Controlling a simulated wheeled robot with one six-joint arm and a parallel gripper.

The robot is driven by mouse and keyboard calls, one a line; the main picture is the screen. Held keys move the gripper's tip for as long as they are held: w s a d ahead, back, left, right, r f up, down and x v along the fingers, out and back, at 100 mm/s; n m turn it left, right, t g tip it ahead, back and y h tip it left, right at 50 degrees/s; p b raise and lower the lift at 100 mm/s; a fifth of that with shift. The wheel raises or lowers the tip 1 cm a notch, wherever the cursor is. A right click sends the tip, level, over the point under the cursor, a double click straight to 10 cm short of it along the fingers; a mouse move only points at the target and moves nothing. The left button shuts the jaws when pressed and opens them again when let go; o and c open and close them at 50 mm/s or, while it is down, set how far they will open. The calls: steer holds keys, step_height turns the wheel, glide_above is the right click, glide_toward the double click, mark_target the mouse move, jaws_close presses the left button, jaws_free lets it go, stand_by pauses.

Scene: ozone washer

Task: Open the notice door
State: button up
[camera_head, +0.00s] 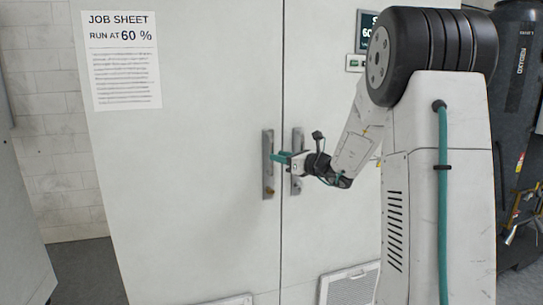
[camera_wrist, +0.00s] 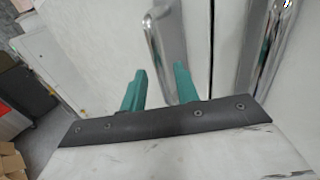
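The notice door (camera_head: 190,190) is the left of two tall white cabinet doors and carries a "JOB SHEET, RUN AT 60 %" paper (camera_head: 120,60). It looks shut, its edge meeting the right door at a narrow vertical seam. Its upright metal handle (camera_head: 267,180) is beside the seam; the handle also shows in the wrist view (camera_wrist: 165,35). My gripper (camera_head: 277,157) is at mid-height of this handle, coming from the right. In the wrist view its teal fingers (camera_wrist: 158,82) are spread apart, with the handle just beyond the tips, nearer the right finger. I cannot tell whether they touch.
The right door's handle (camera_head: 297,165) is close beside the seam, partly behind my gripper. A vent grille (camera_head: 350,287) is low on the right door. A grey cabinet (camera_head: 22,225) stands at the far left, with open floor (camera_head: 85,272) between. A dark tank (camera_head: 517,110) stands at right.

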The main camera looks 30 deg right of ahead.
steer(key=shift+x, duration=2.1)
jaws_close()
steer(key=shift+s, duration=0.15)
